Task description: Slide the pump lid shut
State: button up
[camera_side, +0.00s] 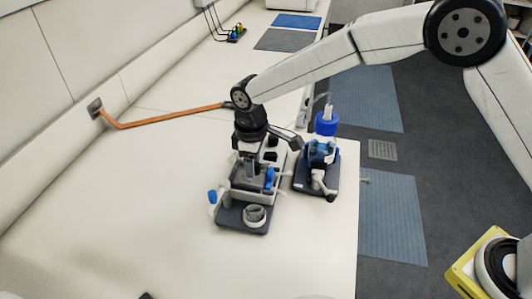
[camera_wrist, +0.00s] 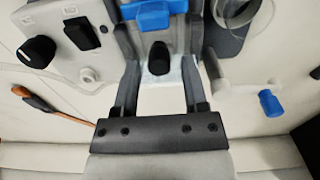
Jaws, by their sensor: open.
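The pump (camera_side: 243,217) stands on the bench, a pale body on a dark base, and fills the top of the wrist view (camera_wrist: 75,60). In the wrist view a blue part (camera_wrist: 153,14) and a black tab (camera_wrist: 159,60) on its head lie between my fingers; I cannot tell for sure which part is the lid, or how far it stands open. My gripper (camera_side: 250,172) points down over the pump. In the wrist view its two fingers (camera_wrist: 159,55) are apart, one on each side of the black tab. Contact cannot be made out.
An orange cable (camera_side: 165,117) runs from the wall behind my gripper. The front left bench (camera_side: 110,220) is mostly clear.

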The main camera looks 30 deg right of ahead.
aim_at(233, 169)
jog(key=shift+w+a, duration=1.7)
jog(key=shift+a, duration=0.1)
jog(key=shift+r, duration=0.1)
jog(key=shift+r, duration=2.2)
jog(key=shift+d, duration=0.15)
jog(key=shift+s+d+m, duration=0.15)
jog(key=shift+d+m, duration=0.15)
jog(key=shift+d, duration=0.35)
jog(key=s+d+m, duration=0.1)
jog(key=d, duration=0.1)
jog(key=d+m+t, duration=0.1)
jog(key=d, duration=0.1)
jog(key=s+d, duration=0.1)
jog(key=d, duration=0.2)
jog(key=shift+s+d+f+m, duration=0.1)
jog(key=shift+s+f+m, duration=0.2)
jog(key=shift+m, duration=0.1)
jog(key=s+d+f+m+t, duration=0.1)
jog(key=s+d+m, duration=0.4)
jog(key=s+d, duration=1.3)
jog(key=shift+s+f+m+t, duration=0.2)
jog(key=shift+s+m+t, duration=0.15)
jog(key=shift+s, duration=0.7)
